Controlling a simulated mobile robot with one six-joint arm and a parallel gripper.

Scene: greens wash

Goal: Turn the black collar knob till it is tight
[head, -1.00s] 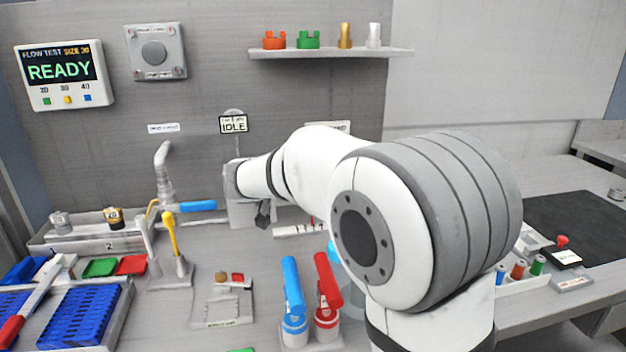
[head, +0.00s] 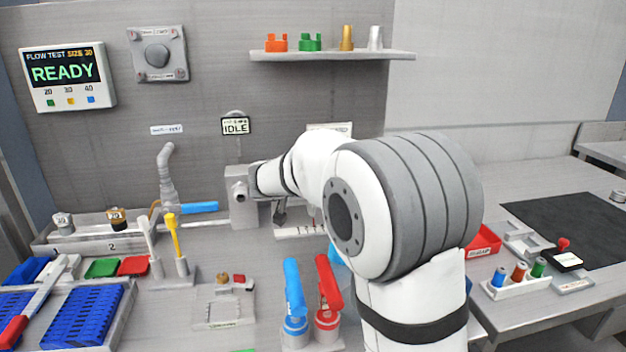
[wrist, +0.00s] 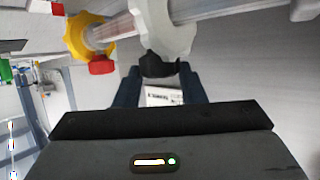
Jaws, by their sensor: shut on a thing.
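The black collar knob (wrist: 160,64) sits under a pale grey collar (wrist: 166,28) on a clear tube in the wrist view. My gripper (wrist: 160,82) has one dark finger on each side of the knob and is shut on it. In the head view my gripper (head: 280,212) is small and partly hidden behind my arm, beside a grey box (head: 241,196) at the back wall. I cannot make out the knob in the head view.
A yellow ring (wrist: 82,36) and a red knob (wrist: 102,65) are on the same tube, left of my gripper. Blue (head: 294,290) and red (head: 328,290) handled bottles stand in front. A display (head: 236,126) above reads IDLE; the flow test panel (head: 66,75) reads READY.

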